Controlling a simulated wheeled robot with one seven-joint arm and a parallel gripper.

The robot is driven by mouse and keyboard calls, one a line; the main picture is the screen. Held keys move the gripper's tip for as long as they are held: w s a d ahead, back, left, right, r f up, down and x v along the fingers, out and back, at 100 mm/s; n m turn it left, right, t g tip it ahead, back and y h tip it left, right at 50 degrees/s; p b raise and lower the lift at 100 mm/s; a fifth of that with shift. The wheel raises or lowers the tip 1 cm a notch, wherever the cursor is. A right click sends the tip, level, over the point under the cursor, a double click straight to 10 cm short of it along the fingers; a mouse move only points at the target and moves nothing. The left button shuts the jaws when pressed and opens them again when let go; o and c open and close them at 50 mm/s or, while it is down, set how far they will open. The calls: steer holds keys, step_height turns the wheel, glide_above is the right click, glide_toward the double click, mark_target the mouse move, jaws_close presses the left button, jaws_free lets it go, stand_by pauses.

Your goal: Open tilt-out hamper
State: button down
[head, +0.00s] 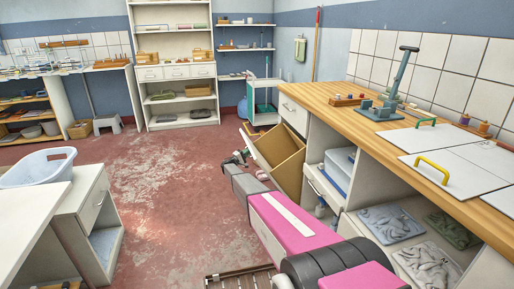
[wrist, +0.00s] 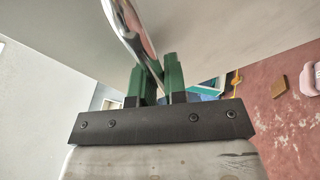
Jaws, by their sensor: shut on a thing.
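The tilt-out hamper (head: 278,152) is in the head view, under the left end of the wooden counter. Its front leans outward, and its brown inside shows from above. My gripper (head: 240,157) is at the hamper's front, on the left side. In the wrist view my gripper's green fingers (wrist: 158,82) are shut on a shiny metal bar handle (wrist: 130,28). The pale hamper front (wrist: 215,35) fills the upper part of that view. In the head view the handle is too small to make out.
The wooden counter (head: 345,101) runs along the right, with open shelves below. A white cabinet (head: 90,215) with a laundry basket (head: 38,168) stands at the left. A teal trolley (head: 264,103) is behind the hamper. The red floor (head: 165,190) between is clear.

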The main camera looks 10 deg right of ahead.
steer(key=shift+a+f, duration=1)
steer(key=shift+a, duration=0.3)
steer(key=c, duration=1.5)
jaws_free()
steer(key=shift+o, duration=0.2)
steer(key=v, duration=1)
steer(key=shift+a, duration=0.35)
steer(key=shift+s+a+f, duration=0.1)
steer(key=shift+s+f, duration=0.05)
